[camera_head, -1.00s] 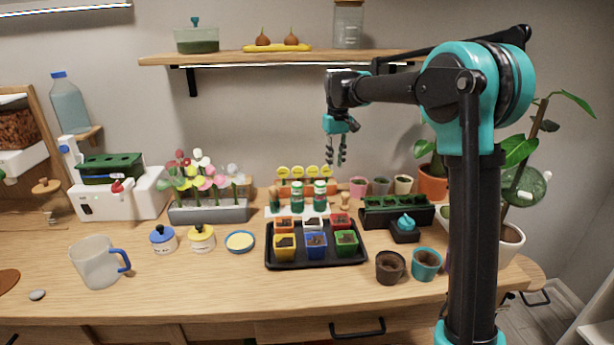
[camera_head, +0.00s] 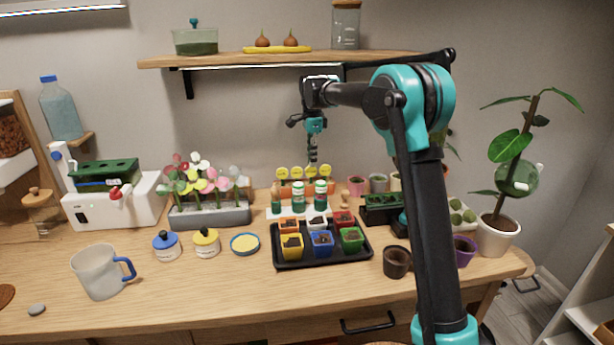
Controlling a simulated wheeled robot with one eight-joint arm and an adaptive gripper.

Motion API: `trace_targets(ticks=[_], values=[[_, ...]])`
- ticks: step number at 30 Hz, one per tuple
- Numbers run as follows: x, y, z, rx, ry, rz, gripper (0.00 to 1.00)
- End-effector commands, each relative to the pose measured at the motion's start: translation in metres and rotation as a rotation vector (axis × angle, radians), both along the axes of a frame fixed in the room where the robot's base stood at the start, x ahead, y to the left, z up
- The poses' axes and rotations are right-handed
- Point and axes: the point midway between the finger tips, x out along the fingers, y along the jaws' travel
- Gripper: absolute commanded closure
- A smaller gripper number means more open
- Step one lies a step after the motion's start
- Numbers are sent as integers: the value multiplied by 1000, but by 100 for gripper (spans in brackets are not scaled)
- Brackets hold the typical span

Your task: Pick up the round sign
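Several round yellow signs with faces stand in a row in an orange holder (camera_head: 279,186) at the back of the table. The leftmost round sign (camera_head: 282,173) and its neighbour (camera_head: 296,172) show clearly, as does the rightmost one (camera_head: 325,171). My gripper (camera_head: 312,162) hangs pointing down in front of or above the right part of this row, overlapping the third sign (camera_head: 310,172) in the picture. Its fingers are seen nearly edge-on, so their gap is hidden. I cannot tell whether it touches a sign. No sign is visibly lifted.
Green-and-white bottles (camera_head: 298,196) stand just in front of the signs. A black tray (camera_head: 284,263) with several coloured pots lies nearer. A flower planter (camera_head: 208,217) is to the left. A wall shelf (camera_head: 225,60) is above. Bare table lies at the front.

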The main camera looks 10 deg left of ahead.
Motion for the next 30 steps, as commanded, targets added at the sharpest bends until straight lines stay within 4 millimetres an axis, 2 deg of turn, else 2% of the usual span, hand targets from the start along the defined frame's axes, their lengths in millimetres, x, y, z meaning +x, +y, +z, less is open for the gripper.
trace_targets(ticks=[4,11,21,30], values=[[2,0,-5,0,0,-47,81],[2,1,-27,0,0,-49,81],[0,2,-70,0,0,-47,81],[0,2,-77,0,0,-47,81]])
